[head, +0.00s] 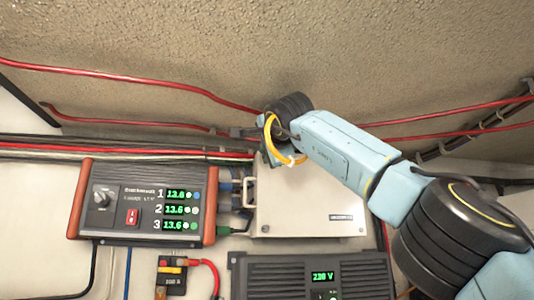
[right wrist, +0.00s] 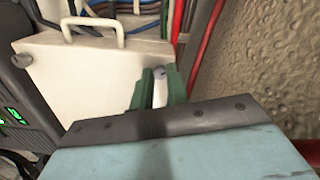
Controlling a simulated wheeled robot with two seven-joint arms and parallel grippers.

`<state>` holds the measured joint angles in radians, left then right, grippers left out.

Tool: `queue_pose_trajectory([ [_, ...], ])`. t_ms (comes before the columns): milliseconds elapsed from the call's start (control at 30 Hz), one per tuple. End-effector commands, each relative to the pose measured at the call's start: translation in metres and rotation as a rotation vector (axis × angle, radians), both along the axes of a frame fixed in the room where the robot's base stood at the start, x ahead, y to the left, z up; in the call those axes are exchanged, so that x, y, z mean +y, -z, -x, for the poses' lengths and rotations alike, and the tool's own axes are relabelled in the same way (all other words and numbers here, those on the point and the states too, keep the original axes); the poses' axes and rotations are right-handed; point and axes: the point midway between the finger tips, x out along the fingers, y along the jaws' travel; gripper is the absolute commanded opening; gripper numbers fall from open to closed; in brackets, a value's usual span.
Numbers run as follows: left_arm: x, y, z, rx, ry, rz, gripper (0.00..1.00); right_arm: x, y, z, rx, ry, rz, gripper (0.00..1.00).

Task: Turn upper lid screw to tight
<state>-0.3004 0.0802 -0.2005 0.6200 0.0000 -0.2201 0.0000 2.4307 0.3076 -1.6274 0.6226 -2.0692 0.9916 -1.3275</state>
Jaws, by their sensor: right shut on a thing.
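The cream lid box (head: 310,205) is fixed to the wall, and it also shows in the right wrist view (right wrist: 85,75). My right gripper (right wrist: 155,85) has its two green fingers on either side of a small grey screw (right wrist: 159,72) at a corner of the lid. The fingers are shut on the screw. In the head view my right gripper (head: 270,158) is at the box's top left, and the wrist hides the screw. Another grey lid screw (right wrist: 18,62) shows at the box's far corner in the right wrist view. My left gripper is not in view.
A charger panel (head: 142,203) with green readouts hangs left of the box. A dark inverter (head: 310,277) reading 230 V sits below. Red cables (head: 150,83) run along the wall above. A cream handle (right wrist: 90,22) and cables lie beside the box.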

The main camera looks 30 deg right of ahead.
Motion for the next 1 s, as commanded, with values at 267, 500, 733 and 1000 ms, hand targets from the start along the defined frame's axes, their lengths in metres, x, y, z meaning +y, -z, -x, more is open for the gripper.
queue_pose_trajectory([
  [267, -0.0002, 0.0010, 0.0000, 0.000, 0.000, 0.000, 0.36, 0.0000, -0.0008, 0.0002, -0.065, 0.001, -0.248, 0.00],
  [500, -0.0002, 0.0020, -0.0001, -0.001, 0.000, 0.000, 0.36, -0.0001, -0.0008, 0.0001, -0.111, 0.001, -0.425, 0.00],
  [733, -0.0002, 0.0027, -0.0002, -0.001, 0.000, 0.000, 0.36, -0.0003, -0.0007, 0.0001, -0.139, 0.001, -0.537, 0.00],
  [1000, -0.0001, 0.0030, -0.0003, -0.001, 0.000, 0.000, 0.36, -0.0005, -0.0007, -0.0001, -0.153, 0.002, -0.594, 0.00],
])
